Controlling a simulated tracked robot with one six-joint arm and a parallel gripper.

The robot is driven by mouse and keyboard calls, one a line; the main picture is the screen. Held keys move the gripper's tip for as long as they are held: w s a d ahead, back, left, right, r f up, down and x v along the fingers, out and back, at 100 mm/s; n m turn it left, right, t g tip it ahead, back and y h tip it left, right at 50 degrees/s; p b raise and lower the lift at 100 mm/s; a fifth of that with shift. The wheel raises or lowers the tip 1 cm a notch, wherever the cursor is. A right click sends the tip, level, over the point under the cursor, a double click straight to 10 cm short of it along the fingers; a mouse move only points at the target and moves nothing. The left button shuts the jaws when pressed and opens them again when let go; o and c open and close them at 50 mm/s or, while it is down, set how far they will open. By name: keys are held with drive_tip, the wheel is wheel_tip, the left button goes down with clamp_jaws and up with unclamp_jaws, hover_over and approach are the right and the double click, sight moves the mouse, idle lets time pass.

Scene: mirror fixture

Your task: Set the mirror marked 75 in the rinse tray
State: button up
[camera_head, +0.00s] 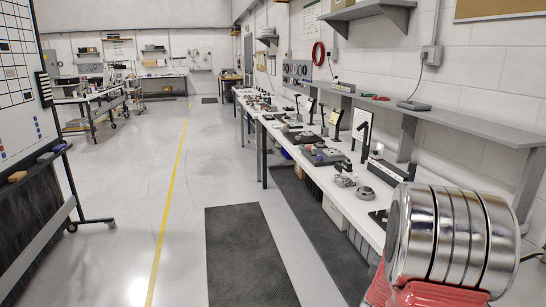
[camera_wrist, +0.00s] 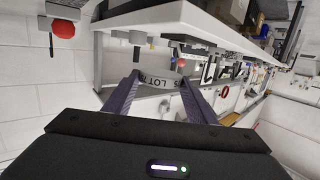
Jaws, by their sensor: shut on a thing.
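My gripper (camera_wrist: 157,82) shows in the wrist view, with two dark purple fingers reaching forward. It is shut on a narrow pale grey piece (camera_wrist: 158,83) between the fingertips. The piece has dark lettering that seems to end in "LOT". It looks like a mirror seen by its edge, but I cannot read a number 75 for certain. In the head view the gripper and this piece do not show. I cannot pick out the rinse tray in either view.
A long white bench (camera_head: 377,231) with small fixtures runs along the right wall, under a grey shelf (camera_head: 456,122). Dark mats (camera_head: 247,255) lie on the floor. A whiteboard stand (camera_head: 22,85) is at left. A red round part (camera_wrist: 63,29) shows upper left in the wrist view.

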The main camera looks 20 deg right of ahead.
drive_tip(key=w+a+n+t+y, duration=0.35)
drive_tip(key=w+a, duration=0.55)
drive_tip(key=a, duration=0.3)
drive_tip(key=w+a+n+t+y, duration=0.1)
drive_tip(key=w+a+n+y, duration=0.1)
drive_tip(key=a, duration=1)
drive_tip(key=w+a+f+n+t+y, duration=0.1)
drive_tip(key=w+a+n+t+y, duration=0.1)
drive_tip(key=a, duration=1)
drive_tip(key=w+a+f+n+t+y, duration=0.1)
drive_tip(key=w+a+n+y, duration=0.3)
drive_tip(key=a, duration=0.8)
drive_tip(key=shift+w+a+y, duration=0.15)
drive_tip(key=shift+w+y, duration=0.4)
drive_tip(key=shift+y, duration=0.7)
drive_tip(key=shift+f+n+t, duration=0.1)
drive_tip(key=shift+n+t, duration=0.15)
